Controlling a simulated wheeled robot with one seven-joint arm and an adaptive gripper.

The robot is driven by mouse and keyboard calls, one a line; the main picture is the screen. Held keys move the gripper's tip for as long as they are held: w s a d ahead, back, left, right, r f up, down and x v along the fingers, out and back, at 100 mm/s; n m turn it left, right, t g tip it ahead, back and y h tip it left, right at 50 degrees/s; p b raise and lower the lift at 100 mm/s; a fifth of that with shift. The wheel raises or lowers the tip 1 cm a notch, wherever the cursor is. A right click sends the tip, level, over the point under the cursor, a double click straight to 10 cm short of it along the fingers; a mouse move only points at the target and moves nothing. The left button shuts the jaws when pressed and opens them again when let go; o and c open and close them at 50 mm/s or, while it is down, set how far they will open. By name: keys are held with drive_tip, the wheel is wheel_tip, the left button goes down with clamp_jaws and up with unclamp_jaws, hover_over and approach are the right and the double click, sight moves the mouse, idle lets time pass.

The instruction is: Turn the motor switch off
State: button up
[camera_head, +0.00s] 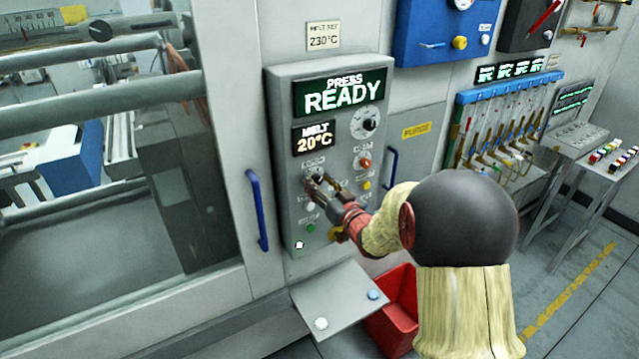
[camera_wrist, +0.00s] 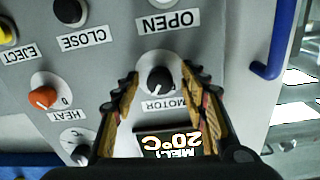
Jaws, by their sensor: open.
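The motor switch (camera_wrist: 160,79) is a dark round knob on a pale base, beside its MOTOR label, on the grey control panel (camera_head: 284,130). In the wrist view it sits between the two fingers of my gripper (camera_wrist: 158,82). The fingers are apart, one on each side of the knob; I cannot tell whether they touch it. In the head view my gripper (camera_head: 320,181) reaches the panel's left column of controls, and its fingers largely cover the switch there. Which way the knob's mark points is too small to read surely.
The orange HEAT knob (camera_wrist: 43,97), black CLOSE control (camera_wrist: 70,12) and yellow EJECT control (camera_wrist: 7,31) are close by. A display (camera_head: 339,97) reads PRESS READY. A blue handle (camera_head: 257,210) stands left of the panel. A grey shelf (camera_head: 345,298) and red bin (camera_head: 395,310) are below.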

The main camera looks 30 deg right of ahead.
clamp_jaws()
idle(0.5)
